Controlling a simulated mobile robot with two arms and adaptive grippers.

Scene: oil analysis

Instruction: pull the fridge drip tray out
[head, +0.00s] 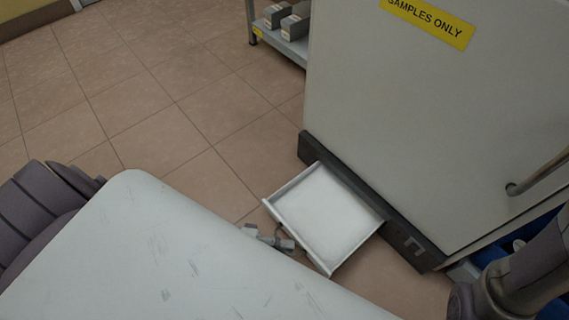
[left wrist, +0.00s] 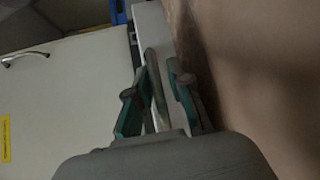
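The white drip tray (head: 272,208) sticks well out from the dark base strip at the bottom of the fridge (head: 420,110), low over the floor. Its flat inside looks empty. My left gripper (head: 284,243) is at the tray's front edge, partly hidden by the white surface in front. In the left wrist view, the two green-padded fingers (left wrist: 160,85) stand apart on either side of a grey bar (left wrist: 153,65) at the tray's front. The bar lies nearer the left finger, with a gap towards the right one. My right gripper is out of view.
A shelf unit (head: 292,45) with grey boxes stands at the back, left of the fridge. The tiled floor (head: 190,100) left of the tray is clear. A door handle (head: 538,174) and blue containers (head: 490,252) are at the right.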

